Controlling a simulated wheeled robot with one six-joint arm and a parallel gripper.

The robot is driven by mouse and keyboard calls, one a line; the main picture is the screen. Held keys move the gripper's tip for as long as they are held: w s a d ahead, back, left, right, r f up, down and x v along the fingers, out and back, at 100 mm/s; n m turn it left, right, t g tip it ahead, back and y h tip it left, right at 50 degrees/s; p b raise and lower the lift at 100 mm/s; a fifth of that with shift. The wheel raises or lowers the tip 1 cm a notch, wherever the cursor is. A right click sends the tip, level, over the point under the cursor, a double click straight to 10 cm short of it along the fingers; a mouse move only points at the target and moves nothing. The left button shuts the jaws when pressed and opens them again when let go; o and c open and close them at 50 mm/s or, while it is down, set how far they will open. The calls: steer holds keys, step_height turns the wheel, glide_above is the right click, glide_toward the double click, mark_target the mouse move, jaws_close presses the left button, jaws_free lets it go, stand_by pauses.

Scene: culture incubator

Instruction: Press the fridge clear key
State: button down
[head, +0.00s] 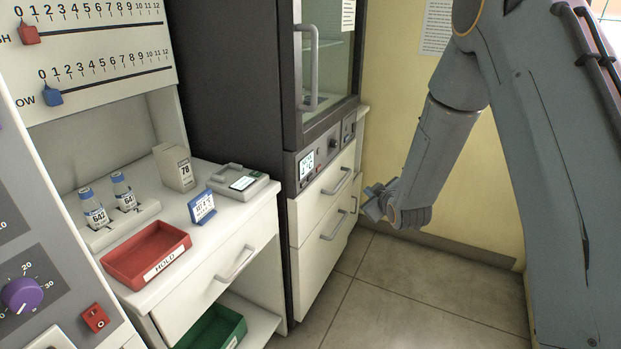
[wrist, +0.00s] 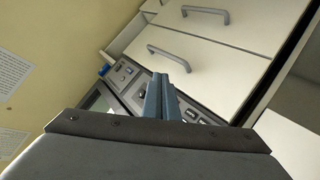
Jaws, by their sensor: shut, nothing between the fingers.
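The fridge (head: 232,100) is a dark cabinet with a glass door and a grey handle. Its control strip (head: 322,150) runs below the door, with a lit display (head: 306,166), a round knob (head: 333,143) and a smaller panel (head: 348,129) at the right end. The strip also shows in the wrist view (wrist: 127,74), tilted, partly hidden behind my fingers. I cannot tell which key is the clear key. My gripper (head: 369,203) is shut and empty, right of the fridge's drawers and lower than the strip. Its fingers (wrist: 164,92) overlap the strip in the wrist view.
Drawers with grey handles (head: 337,181) lie below the strip. Left is a bench with a red tray (head: 148,254), vials (head: 93,208), a blue-framed timer (head: 202,206) and a scale-like device (head: 238,182). The floor (head: 420,285) in front is clear. A yellow wall (head: 400,120) stands behind my arm.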

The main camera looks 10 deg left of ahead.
mark_target(310, 177)
steer(key=w+a+f+n+t+y, duration=0.1)
steer(key=w+a+n+t+y, duration=0.1)
steer(key=a+n+t+y, duration=0.2)
steer(key=a, duration=0.3)
steer(key=shift+w+f, duration=0.15)
steer(key=shift+w, duration=0.1)
steer(key=shift+a, duration=0.1)
steer(key=w+a+b, duration=0.2)
steer(key=w+a, duration=0.1)
steer(key=a, duration=0.5)
steer(key=shift+a, duration=0.15)
stand_by(1.9)
steer(key=shift+w+a, duration=0.15)
steer(key=shift+a, duration=0.15)
